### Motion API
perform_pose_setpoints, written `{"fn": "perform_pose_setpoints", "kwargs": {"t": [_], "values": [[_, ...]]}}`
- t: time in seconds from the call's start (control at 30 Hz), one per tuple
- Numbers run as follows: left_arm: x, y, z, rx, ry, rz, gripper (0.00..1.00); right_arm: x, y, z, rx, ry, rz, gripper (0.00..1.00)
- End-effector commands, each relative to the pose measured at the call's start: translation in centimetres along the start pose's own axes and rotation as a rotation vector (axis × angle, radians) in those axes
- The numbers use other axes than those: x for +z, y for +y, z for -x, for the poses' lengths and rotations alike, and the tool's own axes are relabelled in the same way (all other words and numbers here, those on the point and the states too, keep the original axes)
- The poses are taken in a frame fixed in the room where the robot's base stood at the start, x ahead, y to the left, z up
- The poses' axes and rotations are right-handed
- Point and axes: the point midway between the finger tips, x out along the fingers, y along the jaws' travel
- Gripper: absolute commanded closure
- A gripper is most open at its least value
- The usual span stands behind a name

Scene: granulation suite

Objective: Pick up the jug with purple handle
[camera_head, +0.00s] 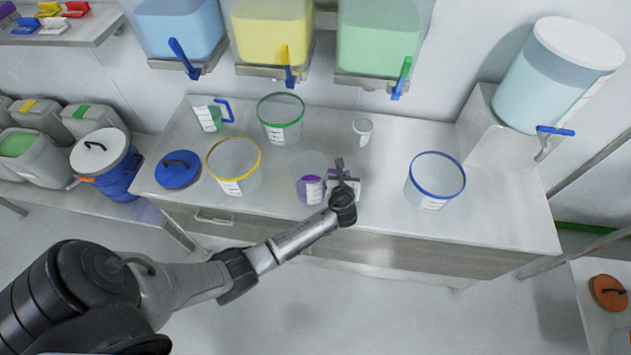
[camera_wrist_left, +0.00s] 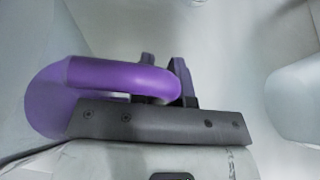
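The jug with the purple handle (camera_head: 309,187) stands on the steel table, clear-walled with a white label and purple at its lower part. My left gripper (camera_head: 341,172) is at the jug's right side, over the handle, and partly covers it. In the left wrist view the purple handle (camera_wrist_left: 115,74) runs across in front of the fingers of my left gripper (camera_wrist_left: 165,75). The fingers are a little apart, with the handle's curved end at the gap. Whether they press on the handle is not clear. My right gripper is not in view.
On the steel table (camera_head: 390,195) stand a yellow-rimmed bucket (camera_head: 236,170), a green-rimmed bucket (camera_head: 281,122), a blue-rimmed bucket (camera_head: 435,182), a blue-handled jug (camera_head: 208,116), a small white cup (camera_head: 362,130) and a blue lid (camera_head: 178,170). Dispensers with taps hang above the back.

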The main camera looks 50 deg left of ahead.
Motion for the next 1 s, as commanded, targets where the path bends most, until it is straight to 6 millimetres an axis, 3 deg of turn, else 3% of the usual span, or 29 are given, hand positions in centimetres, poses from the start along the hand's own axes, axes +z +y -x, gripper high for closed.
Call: {"fn": "perform_pose_setpoints", "kwargs": {"t": [0.13,0.67,0.87,1.0], "values": [[0.0,0.0,0.0,0.0,0.0,0.0,1.0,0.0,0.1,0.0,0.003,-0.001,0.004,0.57],[0.2,0.0,0.1,0.0,-0.002,0.0,1.0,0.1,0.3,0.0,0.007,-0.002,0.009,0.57],[1.4,0.0,0.5,0.0,-0.003,0.001,1.0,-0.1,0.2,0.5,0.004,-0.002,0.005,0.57],[3.5,-0.1,1.4,-0.001,-0.005,0.003,1.0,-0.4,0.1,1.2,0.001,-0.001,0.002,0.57]]}}
